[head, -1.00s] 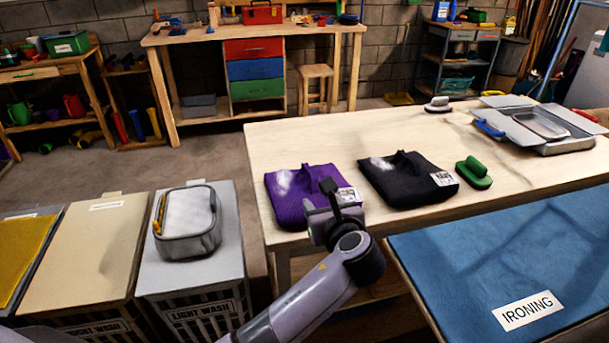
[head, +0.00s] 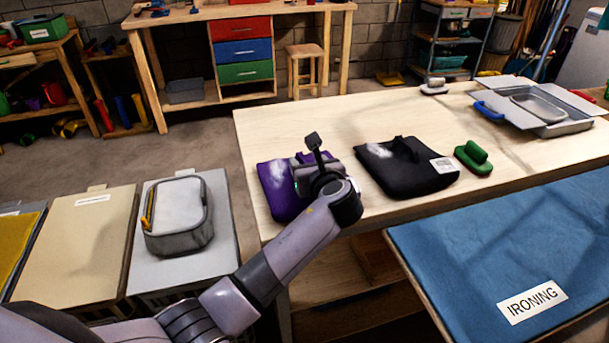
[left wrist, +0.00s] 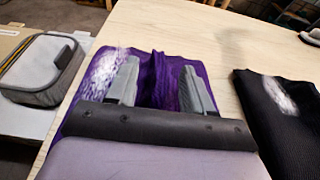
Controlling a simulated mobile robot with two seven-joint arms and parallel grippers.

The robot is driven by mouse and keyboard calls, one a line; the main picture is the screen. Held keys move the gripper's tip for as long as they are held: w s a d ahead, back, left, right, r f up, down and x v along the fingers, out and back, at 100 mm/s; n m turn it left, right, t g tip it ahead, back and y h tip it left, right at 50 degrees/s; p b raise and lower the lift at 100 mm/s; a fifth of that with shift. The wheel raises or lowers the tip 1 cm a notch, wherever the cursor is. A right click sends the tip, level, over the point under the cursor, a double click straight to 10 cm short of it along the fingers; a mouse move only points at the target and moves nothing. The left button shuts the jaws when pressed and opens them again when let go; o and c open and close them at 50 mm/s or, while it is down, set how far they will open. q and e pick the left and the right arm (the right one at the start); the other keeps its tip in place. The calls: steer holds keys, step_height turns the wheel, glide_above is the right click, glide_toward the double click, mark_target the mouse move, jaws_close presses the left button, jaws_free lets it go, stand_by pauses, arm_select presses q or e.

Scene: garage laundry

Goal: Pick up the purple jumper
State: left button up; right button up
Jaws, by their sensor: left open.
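The purple jumper (head: 277,190) lies folded on the left end of the wooden table, with a whitish patch on it. My left gripper (head: 300,165) is over the jumper and hides much of its right part in the head view. In the left wrist view the jumper (left wrist: 158,75) lies under and between the two grey fingers of the left gripper (left wrist: 160,85). The fingers are apart, with a raised purple fold between them. I cannot tell whether they touch the cloth. My right gripper is not in view.
A folded black garment (head: 405,170) lies right of the jumper, with a green brush (head: 474,157) beyond it. A grey zipped case (head: 178,215) sits on a bin lid to the left. The blue ironing surface (head: 500,240) is at the right front.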

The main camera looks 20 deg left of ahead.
arm_select(q)
steer(key=shift+w+a+f, duration=0.1)
steer(key=shift+w+a, duration=0.1)
steer(key=shift+w, duration=0.1)
jaws_close()
